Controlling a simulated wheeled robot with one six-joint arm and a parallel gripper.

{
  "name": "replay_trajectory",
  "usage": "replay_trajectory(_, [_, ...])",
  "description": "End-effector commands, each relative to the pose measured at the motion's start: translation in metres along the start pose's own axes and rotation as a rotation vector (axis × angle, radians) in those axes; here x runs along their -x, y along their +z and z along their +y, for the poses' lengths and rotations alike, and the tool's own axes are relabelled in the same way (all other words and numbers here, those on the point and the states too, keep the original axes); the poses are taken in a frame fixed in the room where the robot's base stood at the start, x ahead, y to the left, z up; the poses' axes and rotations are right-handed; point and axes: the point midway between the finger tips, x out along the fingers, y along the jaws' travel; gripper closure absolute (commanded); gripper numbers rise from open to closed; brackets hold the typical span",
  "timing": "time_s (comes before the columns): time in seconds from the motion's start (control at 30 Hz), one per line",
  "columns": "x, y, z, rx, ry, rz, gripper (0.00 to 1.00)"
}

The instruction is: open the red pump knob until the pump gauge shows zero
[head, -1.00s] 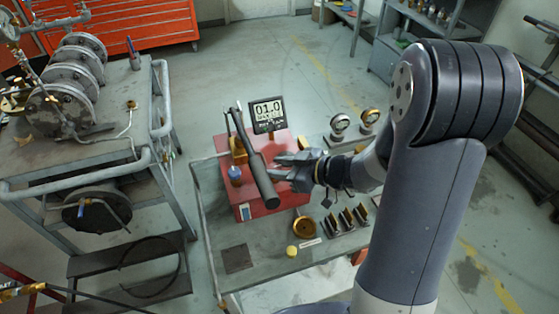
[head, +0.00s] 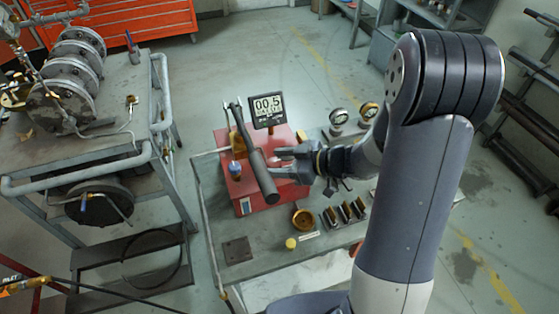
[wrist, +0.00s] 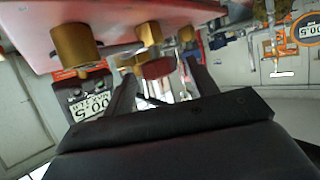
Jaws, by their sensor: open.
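The red pump (head: 238,189) sits on the cart, with its black lever handle (head: 262,175) crossing in front. The pump gauge (head: 267,109) stands behind it and reads 00.5; it also shows upside down in the wrist view (wrist: 90,104). The red knob (wrist: 157,69) is between my fingers in the wrist view, below a brass fitting; I cannot make it out in the head view. My gripper (head: 283,162) is beside the pump's right side, fingers pointing left. In the wrist view my gripper (wrist: 162,84) is open, its fingers either side of the knob; contact is unclear.
On the cart (head: 265,262) are a brass cup (head: 303,219), a yellow cap (head: 291,243), a dark plate (head: 237,251) and two round gauges (head: 339,117). A metal bench (head: 75,160) stands left. Open floor lies behind.

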Motion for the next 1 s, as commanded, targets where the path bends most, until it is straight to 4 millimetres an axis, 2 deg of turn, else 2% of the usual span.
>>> replay_trajectory(0.23, [0.010,0.000,0.001,0.001,0.003,0.000,0.45])
replay_trajectory(0.7, [0.088,0.000,0.001,0.001,0.005,0.000,0.45])
replay_trajectory(1.0, [0.108,0.000,0.000,0.000,0.002,0.000,0.45])
